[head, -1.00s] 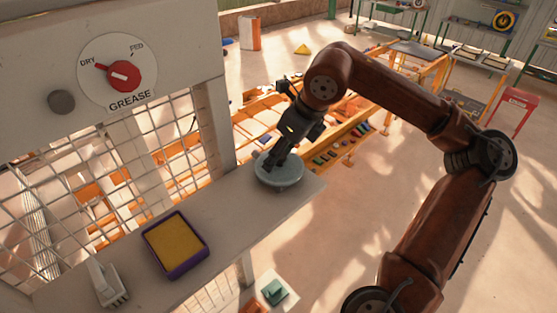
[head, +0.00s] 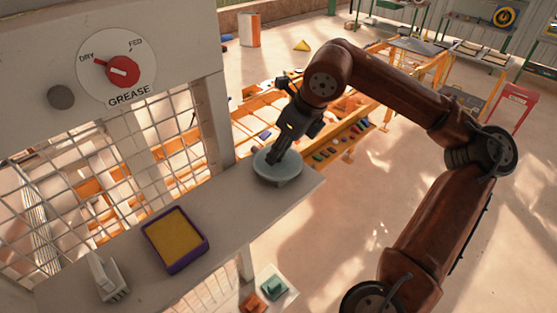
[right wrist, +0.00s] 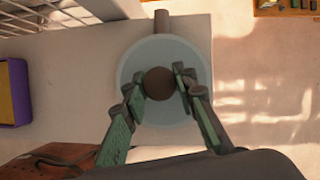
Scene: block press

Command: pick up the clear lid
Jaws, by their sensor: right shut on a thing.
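The clear lid (head: 278,169) is a round, pale bluish disc at the right end of the grey shelf, and it also shows in the right wrist view (right wrist: 145,62) with a dark round knob (right wrist: 159,83) at its middle. My right gripper (head: 274,160) comes down onto the lid from above. In the right wrist view the two fingers (right wrist: 160,84) are on either side of the knob and shut on it. I cannot tell whether the lid is clear of what lies under it. My left gripper is not in view.
The grey shelf (head: 225,210) also bears a purple tray with a yellow filling (head: 174,240) and a white brush-like thing (head: 106,277). A wire mesh guard (head: 120,165) and a panel with a red dial (head: 123,71) stand behind. Open floor lies to the right.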

